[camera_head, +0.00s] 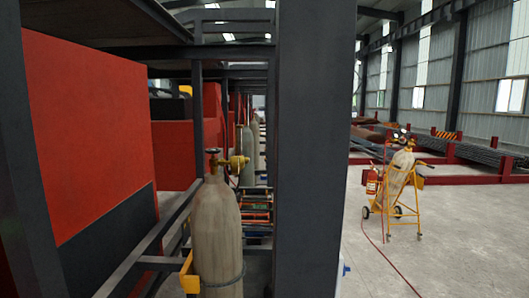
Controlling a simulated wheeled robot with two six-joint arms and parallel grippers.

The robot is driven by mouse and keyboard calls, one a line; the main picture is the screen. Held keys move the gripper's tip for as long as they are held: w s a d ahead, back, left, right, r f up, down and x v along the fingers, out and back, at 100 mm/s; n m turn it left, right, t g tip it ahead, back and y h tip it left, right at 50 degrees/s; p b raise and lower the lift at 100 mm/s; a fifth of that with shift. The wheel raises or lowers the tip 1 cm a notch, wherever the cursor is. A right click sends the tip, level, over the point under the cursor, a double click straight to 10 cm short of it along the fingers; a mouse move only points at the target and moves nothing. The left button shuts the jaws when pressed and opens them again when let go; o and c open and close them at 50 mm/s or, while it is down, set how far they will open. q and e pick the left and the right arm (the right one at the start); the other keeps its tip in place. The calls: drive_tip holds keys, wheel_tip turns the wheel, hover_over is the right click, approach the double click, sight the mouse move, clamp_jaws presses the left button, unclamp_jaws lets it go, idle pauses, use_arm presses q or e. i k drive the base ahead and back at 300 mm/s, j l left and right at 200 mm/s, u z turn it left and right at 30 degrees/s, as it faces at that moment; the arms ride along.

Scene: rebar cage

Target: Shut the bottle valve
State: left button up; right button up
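A worn grey-beige gas bottle (216,238) stands upright near the middle left, beside the dark metal frame. A brass-yellow valve (236,162) with a dark handwheel (213,152) sits on its top. I cannot tell from here whether the valve is open or shut. The bottle's lower end is cut off by the bottom edge of the picture. Neither my left nor my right gripper shows in the head view.
A thick dark column (312,150) stands just right of the bottle. A red panel (90,130) and dark rails fill the left. A yellow cart (405,208) holds another bottle (398,175); a red hose (395,265) lies nearby. Concrete floor (470,250) is open at right.

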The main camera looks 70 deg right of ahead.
sight(213, 150)
drive_tip(key=i+l+z, duration=0.1)
drive_tip(key=z, duration=0.3)
drive_tip(key=i+z, duration=0.2)
drive_tip(key=z, duration=0.25)
drive_tip(key=i+z, duration=0.2)
drive_tip(key=z, duration=0.2)
drive_tip(key=i+j+z, duration=0.1)
drive_tip(key=z, duration=0.35)
drive_tip(key=i+j+z, duration=0.15)
drive_tip(key=z, duration=0.25)
drive_tip(key=i+j+z, duration=0.35)
drive_tip(key=i+l, duration=0.05)
drive_tip(key=l, duration=0.05)
